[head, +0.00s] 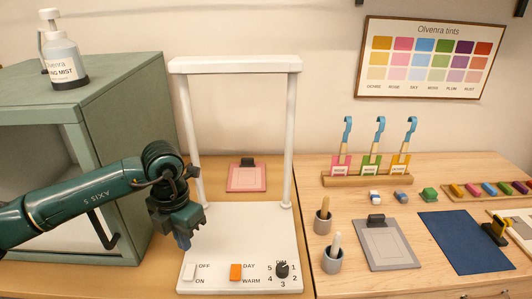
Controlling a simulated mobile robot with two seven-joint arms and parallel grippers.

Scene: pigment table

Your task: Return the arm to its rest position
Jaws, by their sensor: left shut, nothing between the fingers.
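My left gripper (183,241) is on a dark green arm that comes in from the left. It points down, shut and empty, over the left edge of the white lamp stand base (245,225). It is above and left of the OFF/ON switch (189,272). Whether it touches the base I cannot tell. An orange DAY/WARM switch (236,272) and a black numbered dial (282,269) sit on the front of the base.
A grey-green cabinet (120,85) with a spray bottle (62,55) on top stands at the left, behind my arm. The stand's posts and top bar (235,64) rise right of my gripper. Mortars (331,260), a grey clipboard (388,246) and a blue mat (466,243) lie to the right.

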